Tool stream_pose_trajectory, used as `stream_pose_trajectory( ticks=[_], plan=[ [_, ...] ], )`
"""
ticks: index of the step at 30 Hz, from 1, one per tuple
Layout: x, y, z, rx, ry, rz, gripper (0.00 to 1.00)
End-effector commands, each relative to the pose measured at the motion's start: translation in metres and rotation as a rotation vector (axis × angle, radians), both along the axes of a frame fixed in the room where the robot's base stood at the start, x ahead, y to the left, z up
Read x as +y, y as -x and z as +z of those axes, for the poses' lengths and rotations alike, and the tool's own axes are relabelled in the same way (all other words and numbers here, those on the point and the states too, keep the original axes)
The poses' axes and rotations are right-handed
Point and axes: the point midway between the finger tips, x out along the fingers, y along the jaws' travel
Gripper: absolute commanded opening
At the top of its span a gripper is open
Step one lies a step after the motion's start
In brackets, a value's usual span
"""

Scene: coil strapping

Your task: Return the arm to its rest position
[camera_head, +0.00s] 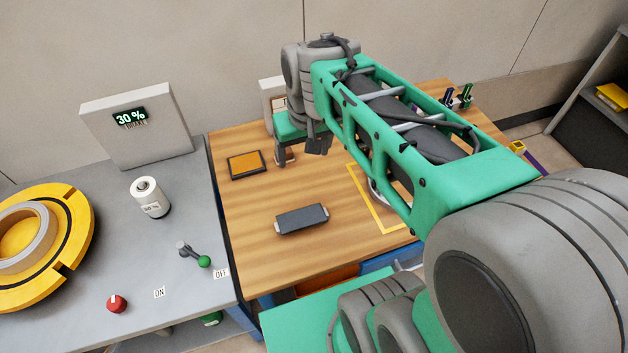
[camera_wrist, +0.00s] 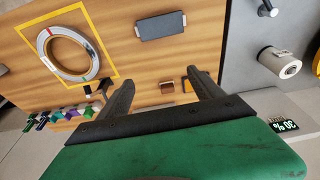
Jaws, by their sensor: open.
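My green arm reaches across the head view from the lower right to above the wooden table (camera_head: 240,195). My gripper (camera_head: 300,154) is at its far end, partly hidden by the arm. In the wrist view my gripper (camera_wrist: 164,78) has two dark fingers spread apart, with nothing held between them.
A dark grey block (camera_head: 302,219) and an orange-topped black pad (camera_head: 247,164) lie on the table. The grey bench (camera_head: 130,260) at left carries a 30 % display (camera_head: 130,118), a white cylinder (camera_head: 150,197), a green-knobbed lever (camera_head: 204,261), a red knob (camera_head: 116,304) and a yellow ring (camera_head: 75,230).

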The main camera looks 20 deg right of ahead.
Motion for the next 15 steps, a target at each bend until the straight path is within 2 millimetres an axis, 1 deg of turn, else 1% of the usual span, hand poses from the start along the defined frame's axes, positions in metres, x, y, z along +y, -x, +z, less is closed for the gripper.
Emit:
stream_pose_trajectory(
  ticks=[1, 3, 6, 9, 15],
  plan=[
    [0.0, 0.026, -0.003, -0.026, 0.0, 0.001, 0.76],
    [0.0, 0.053, -0.011, -0.051, 0.0, 0.003, 0.76],
    [0.0, 0.074, -0.021, -0.068, 0.0, 0.004, 0.76],
    [0.0, 0.079, -0.024, -0.072, 0.0, 0.004, 0.76],
    [0.0, 0.079, -0.024, -0.07, 0.0, 0.004, 0.76]
  ],
)
